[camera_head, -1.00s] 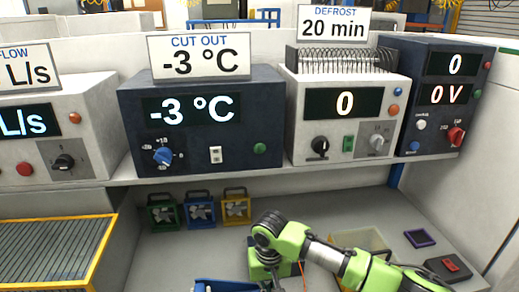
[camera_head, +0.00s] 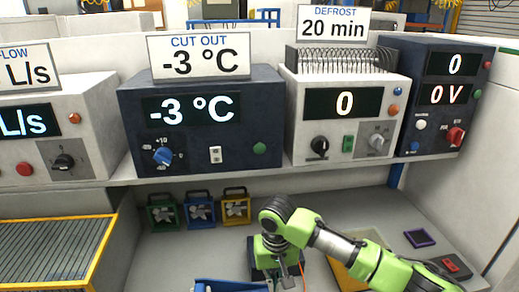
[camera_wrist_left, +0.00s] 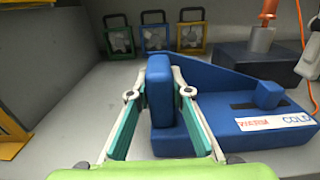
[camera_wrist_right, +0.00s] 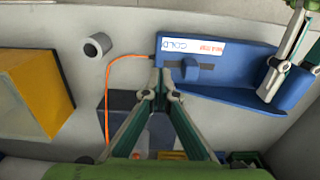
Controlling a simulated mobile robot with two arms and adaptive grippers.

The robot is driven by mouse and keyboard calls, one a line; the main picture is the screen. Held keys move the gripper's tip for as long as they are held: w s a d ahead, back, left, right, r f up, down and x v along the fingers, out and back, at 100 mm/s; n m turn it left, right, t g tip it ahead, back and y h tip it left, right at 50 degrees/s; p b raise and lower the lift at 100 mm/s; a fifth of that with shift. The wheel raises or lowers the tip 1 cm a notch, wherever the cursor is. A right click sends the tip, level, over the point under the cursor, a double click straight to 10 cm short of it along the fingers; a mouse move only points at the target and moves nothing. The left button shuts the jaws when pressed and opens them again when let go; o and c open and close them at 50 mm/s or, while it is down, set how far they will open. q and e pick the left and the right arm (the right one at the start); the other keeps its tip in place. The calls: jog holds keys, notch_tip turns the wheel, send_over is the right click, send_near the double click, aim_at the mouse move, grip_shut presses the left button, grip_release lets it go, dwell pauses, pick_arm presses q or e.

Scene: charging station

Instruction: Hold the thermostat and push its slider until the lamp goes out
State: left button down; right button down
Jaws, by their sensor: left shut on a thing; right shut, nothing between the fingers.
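An orange piece, possibly the lamp (camera_wrist_left: 262,38), stands on a dark block.
An orange cable (camera_wrist_right: 108,85) curves beside the thermostat. A yellow tray (camera_wrist_right: 45,90) lies nearby. Three framed fans (camera_head: 200,210) stand at the back under the instrument shelf (camera_head: 340,175). A red-buttoned box (camera_head: 452,268) lies at the right.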

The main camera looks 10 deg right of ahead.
jog(key=shift+r, duration=1.95)
pick_arm(q)
jog(key=c, duration=1.8)
grip_release()
jog(key=shift+o, duration=0.2)
